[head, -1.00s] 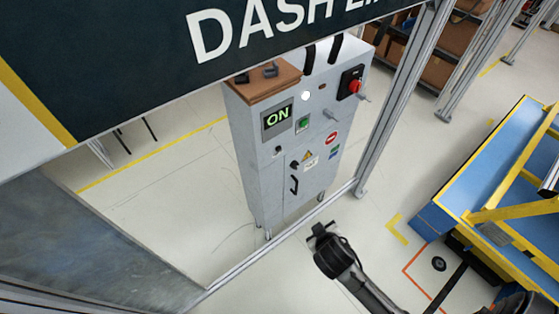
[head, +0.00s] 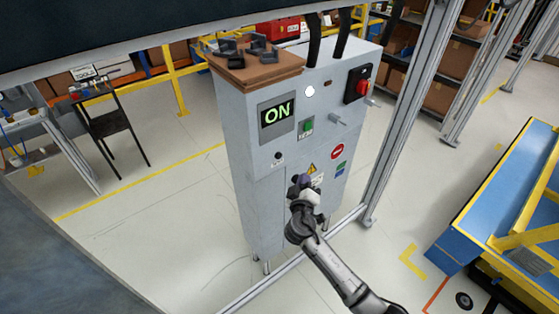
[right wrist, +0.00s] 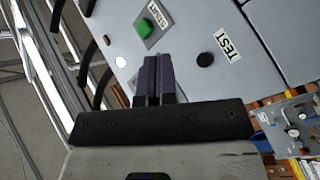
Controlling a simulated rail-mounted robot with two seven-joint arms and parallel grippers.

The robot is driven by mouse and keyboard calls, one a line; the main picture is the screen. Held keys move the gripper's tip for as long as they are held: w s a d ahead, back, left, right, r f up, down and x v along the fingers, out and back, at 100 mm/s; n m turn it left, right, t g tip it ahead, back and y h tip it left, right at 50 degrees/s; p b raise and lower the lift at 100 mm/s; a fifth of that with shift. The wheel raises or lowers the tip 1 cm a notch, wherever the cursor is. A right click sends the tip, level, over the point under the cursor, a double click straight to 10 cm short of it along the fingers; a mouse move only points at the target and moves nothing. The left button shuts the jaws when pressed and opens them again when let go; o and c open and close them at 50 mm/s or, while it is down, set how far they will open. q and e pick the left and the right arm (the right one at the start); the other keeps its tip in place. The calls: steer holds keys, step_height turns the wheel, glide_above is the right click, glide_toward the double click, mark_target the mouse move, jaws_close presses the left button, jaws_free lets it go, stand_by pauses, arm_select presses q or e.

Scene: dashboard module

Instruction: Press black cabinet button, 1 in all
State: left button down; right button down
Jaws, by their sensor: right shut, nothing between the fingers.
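The grey cabinet (head: 235,160) stands upright in the head view, with a lit ON display (head: 277,114). Its small round black button (head: 278,155) sits below the display. In the right wrist view the black button (right wrist: 205,59) is beside a TEST label (right wrist: 227,43). My right gripper (head: 300,181) is shut and empty in front of the cabinet, lower and to the right of the black button in the head view. In the right wrist view its dark fingers (right wrist: 159,62) lie left of the button, apart from it in the picture. My left gripper is not in view.
A green button (head: 307,126), a white lamp (head: 310,91) and a red rotary switch (head: 362,86) are also on the cabinet. A brown board (head: 255,68) with dark parts lies on top. A metal frame post (head: 397,125) stands to the right. A blue-and-yellow platform (head: 500,195) is further right.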

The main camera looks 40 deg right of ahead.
mark_target(279, 156)
steer(key=w+b, duration=0.4)
steer(key=w, duration=0.4)
steer(key=shift+w+a+b, duration=0.2)
steer(key=shift+w+b, duration=0.15)
stand_by(0.4)
stand_by(0.7)
stand_by(0.7)
stand_by(0.5)
